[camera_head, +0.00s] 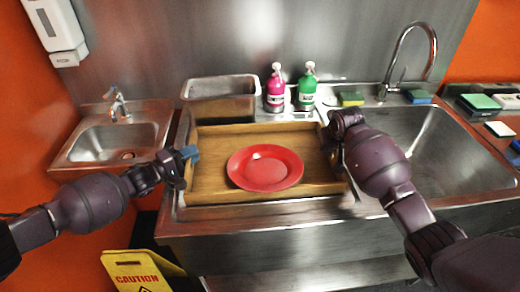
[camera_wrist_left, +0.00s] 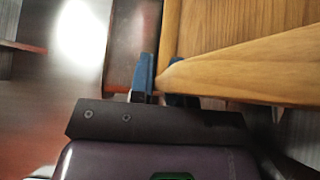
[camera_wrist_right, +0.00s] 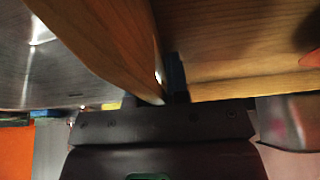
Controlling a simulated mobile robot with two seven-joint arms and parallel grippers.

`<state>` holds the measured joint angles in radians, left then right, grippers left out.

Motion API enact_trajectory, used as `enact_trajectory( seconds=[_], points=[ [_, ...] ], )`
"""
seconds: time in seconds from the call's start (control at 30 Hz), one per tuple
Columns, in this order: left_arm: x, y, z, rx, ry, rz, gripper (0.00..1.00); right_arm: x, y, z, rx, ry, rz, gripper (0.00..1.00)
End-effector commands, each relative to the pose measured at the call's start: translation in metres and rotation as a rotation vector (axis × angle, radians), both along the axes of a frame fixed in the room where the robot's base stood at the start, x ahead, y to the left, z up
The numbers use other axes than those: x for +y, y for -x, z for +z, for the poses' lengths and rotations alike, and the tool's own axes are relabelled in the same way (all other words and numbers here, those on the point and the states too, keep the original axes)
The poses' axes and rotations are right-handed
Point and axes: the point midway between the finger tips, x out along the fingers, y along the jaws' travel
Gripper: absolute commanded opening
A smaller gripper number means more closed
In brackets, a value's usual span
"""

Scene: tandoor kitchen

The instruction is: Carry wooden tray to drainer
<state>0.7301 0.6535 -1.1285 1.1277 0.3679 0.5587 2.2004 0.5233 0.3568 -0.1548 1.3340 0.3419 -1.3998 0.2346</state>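The wooden tray (camera_head: 216,155), with low walls, is over the left part of the steel sink unit, with a red plate (camera_head: 265,168) lying in it. I cannot tell whether its underside touches the steel. My left gripper (camera_head: 188,155) is at the tray's left wall; the left wrist view shows its blue fingers (camera_wrist_left: 160,85) on either side of the wooden wall (camera_wrist_left: 240,65). My right gripper (camera_head: 335,140) is at the right wall; in the right wrist view one finger (camera_wrist_right: 175,75) shows against the wall (camera_wrist_right: 105,45) and the other is hidden. Both look shut on the tray.
A steel bin (camera_head: 222,97), a pink bottle (camera_head: 275,92) and a green bottle (camera_head: 306,90) stand behind the tray. The sink basin (camera_head: 440,150) with a tall faucet (camera_head: 410,40) is right. A small hand sink (camera_head: 115,140) is left. A yellow caution sign (camera_head: 140,270) stands below.

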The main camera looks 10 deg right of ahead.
Motion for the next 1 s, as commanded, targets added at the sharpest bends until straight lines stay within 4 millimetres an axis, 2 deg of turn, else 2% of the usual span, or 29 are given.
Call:
enact_trajectory(
  seconds=[0.03, 0.13, 0.67, 0.77, 1.0],
  points=[
    [0.0, 0.0, 0.001, -0.001, 0.0, 0.0, 0.25, 0.0, 0.0, 0.0, 0.0, 0.0, 0.0, 0.24],
    [0.0, 0.0, 0.001, -0.001, 0.0, 0.0, 0.39, 0.0, 0.0, 0.0, 0.0, 0.0, 0.0, 0.37],
    [0.003, 0.002, -0.001, 0.001, -0.003, 0.0, 0.39, 0.0, 0.0, 0.0, 0.0, 0.0, 0.0, 0.37],
    [0.011, 0.008, -0.002, 0.002, -0.003, 0.0, 0.39, 0.0, 0.0, 0.0, 0.0, 0.0, 0.0, 0.37],
    [0.047, 0.033, -0.002, 0.003, -0.005, 0.001, 0.39, 0.0, 0.0, 0.0, 0.0, -0.001, 0.0, 0.37]
  ],
)
